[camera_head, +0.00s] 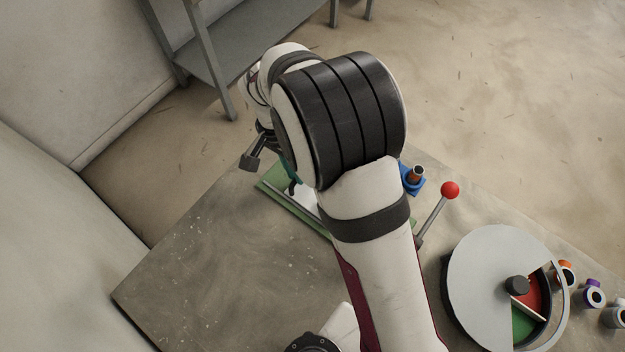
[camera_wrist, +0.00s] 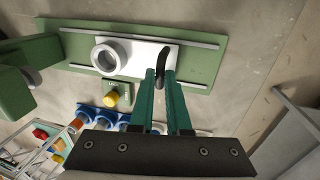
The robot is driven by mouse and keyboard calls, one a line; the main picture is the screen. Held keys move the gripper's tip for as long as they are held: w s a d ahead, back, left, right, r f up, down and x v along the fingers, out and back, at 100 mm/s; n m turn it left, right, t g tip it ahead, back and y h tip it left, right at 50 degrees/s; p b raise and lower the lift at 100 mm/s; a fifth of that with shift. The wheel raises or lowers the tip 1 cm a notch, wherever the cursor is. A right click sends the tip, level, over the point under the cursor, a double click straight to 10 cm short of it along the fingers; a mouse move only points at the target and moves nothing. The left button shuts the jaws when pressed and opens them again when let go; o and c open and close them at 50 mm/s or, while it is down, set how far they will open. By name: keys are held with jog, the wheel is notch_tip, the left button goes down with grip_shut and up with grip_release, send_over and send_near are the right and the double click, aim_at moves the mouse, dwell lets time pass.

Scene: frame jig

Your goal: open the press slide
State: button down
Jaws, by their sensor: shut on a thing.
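The press slide is a white plate (camera_wrist: 139,63) on a green base (camera_wrist: 203,62) between two pale rails. It carries a white ring-shaped seat (camera_wrist: 107,57) that looks empty, and a black curved handle (camera_wrist: 163,54) at its right end. The ring sits to the right of the green press body (camera_wrist: 25,75) in the wrist view. My gripper (camera_wrist: 160,76), with teal fingers, is shut on the handle. In the head view my arm hides most of the press; part of the green base (camera_head: 278,197) shows.
A yellow button (camera_wrist: 111,98) on a green box and several blue fittings (camera_wrist: 104,116) stand beside the base. A red-knobbed lever (camera_head: 450,190), a blue holder (camera_head: 413,186) and a round covered turntable (camera_head: 490,285) stand to my arm's right. The bench's left part is clear.

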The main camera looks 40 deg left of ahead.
jog(key=a, duration=0.5)
jog(key=shift+a, duration=0.25)
jog(key=c, duration=0.9)
grip_release()
jog(key=a+r, duration=0.1)
jog(key=r, duration=0.4)
jog(key=a+r, duration=0.1)
jog(key=r, duration=0.4)
jog(key=a+r, duration=0.1)
jog(key=r, duration=0.4)
jog(key=shift+r, duration=0.25)
